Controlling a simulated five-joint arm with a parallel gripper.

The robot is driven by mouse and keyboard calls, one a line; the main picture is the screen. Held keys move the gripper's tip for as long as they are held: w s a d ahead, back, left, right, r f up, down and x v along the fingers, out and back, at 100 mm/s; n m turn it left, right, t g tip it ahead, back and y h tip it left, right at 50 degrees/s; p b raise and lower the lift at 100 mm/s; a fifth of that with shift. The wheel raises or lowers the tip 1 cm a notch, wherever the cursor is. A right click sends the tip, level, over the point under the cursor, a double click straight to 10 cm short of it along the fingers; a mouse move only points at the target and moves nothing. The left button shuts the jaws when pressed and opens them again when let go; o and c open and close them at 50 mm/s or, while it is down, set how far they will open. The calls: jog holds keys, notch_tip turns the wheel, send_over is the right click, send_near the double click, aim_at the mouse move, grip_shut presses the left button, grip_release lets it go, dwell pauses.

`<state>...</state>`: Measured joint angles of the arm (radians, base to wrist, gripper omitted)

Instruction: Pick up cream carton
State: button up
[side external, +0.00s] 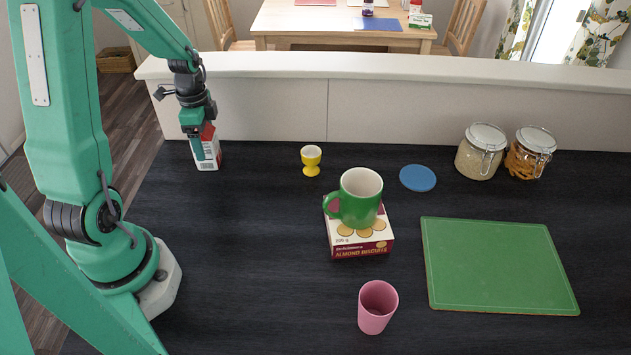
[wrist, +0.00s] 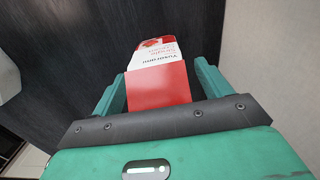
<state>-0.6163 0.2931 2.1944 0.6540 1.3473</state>
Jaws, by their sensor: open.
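The cream carton (side external: 211,157) is a small red and white box standing on the dark counter at the back left. In the wrist view its red top and white printed side (wrist: 158,82) show between the two green fingers. My gripper (side external: 205,146) is down at the carton, with its jaws open and a finger on each side of it. In the wrist view my gripper (wrist: 160,88) shows small dark gaps beside the carton. Part of the carton is hidden behind a finger in the side view.
A yellow egg cup (side external: 311,161) stands right of the carton. A green mug (side external: 358,200) sits on a biscuit box (side external: 360,245). A pink cup (side external: 377,307), green mat (side external: 495,265), blue coaster (side external: 417,178) and two jars (side external: 480,152) are farther right. A low wall (side external: 420,105) runs behind.

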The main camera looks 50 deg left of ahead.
jog(key=c, duration=1.3)
jog(key=shift+r, duration=0.15)
jog(key=shift+r, duration=0.85)
notch_tip(320, 180, up, 2)
jog(key=shift+r, duration=0.15)
jog(key=d+r, duration=0.2)
jog(key=d, duration=0.2)
jog(key=d+r, duration=0.2)
jog(key=d, duration=0.1)
jog(key=w+d+r, duration=0.1)
jog(key=d+r, duration=0.1)
jog(key=d, duration=0.2)
jog(key=shift+d+r, duration=0.35)
jog(key=shift+r, duration=0.05)
